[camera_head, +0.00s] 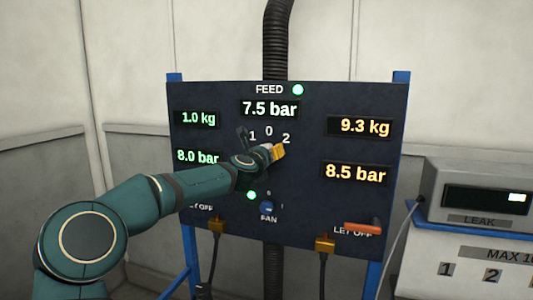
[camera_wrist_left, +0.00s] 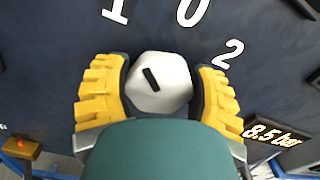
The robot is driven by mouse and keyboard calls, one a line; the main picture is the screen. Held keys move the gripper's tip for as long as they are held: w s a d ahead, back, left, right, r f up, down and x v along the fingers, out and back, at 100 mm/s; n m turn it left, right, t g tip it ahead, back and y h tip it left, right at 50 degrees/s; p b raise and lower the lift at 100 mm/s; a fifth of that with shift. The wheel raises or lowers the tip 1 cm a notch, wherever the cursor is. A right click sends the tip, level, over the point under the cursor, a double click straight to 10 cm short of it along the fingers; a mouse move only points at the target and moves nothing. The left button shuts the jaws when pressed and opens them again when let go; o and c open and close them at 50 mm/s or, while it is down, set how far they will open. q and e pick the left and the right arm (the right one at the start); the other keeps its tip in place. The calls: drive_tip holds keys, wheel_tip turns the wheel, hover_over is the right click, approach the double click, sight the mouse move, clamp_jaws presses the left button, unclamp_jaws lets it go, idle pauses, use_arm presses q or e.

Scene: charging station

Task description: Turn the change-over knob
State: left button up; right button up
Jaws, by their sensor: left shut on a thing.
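The change-over knob (camera_wrist_left: 174,87) is a white faceted knob with a black mark on its face, on the dark panel (camera_head: 225,105) below the labels 1, 0 and 2. In the left wrist view, the mark slants up and left, roughly towards the 1. My left gripper (camera_wrist_left: 158,92) is shut on the knob, with one yellow-padded finger on each side. In the head view, my left gripper (camera_head: 263,154) reaches the panel from the left and hides most of the knob. My right gripper is in neither view.
A blue FAN knob (camera_head: 267,207) sits below on the panel. An orange lever (camera_head: 362,228) sticks out at lower right. Cabled orange connectors (camera_head: 325,244) line the bottom edge. A LEAK box (camera_head: 475,193) stands at right. Lit readouts flank the knob.

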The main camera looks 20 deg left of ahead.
use_arm(q)
drive_tip(key=m+b, duration=0.1)
drive_tip(key=m, duration=0.2)
drive_tip(key=shift+d+m, duration=0.1)
drive_tip(key=shift+m, duration=0.3)
drive_tip(key=m, duration=0.4)
drive_tip(key=shift+m+b, duration=0.3)
drive_tip(key=shift+b, duration=0.1)
drive_tip(key=m, duration=0.4)
drive_tip(key=shift+m, duration=0.3)
drive_tip(key=m, duration=0.4)
drive_tip(key=shift+m, duration=0.4)
drive_tip(key=o, duration=1.2)
drive_tip(key=shift+f, duration=0.1)
drive_tip(key=shift+s, duration=0.1)
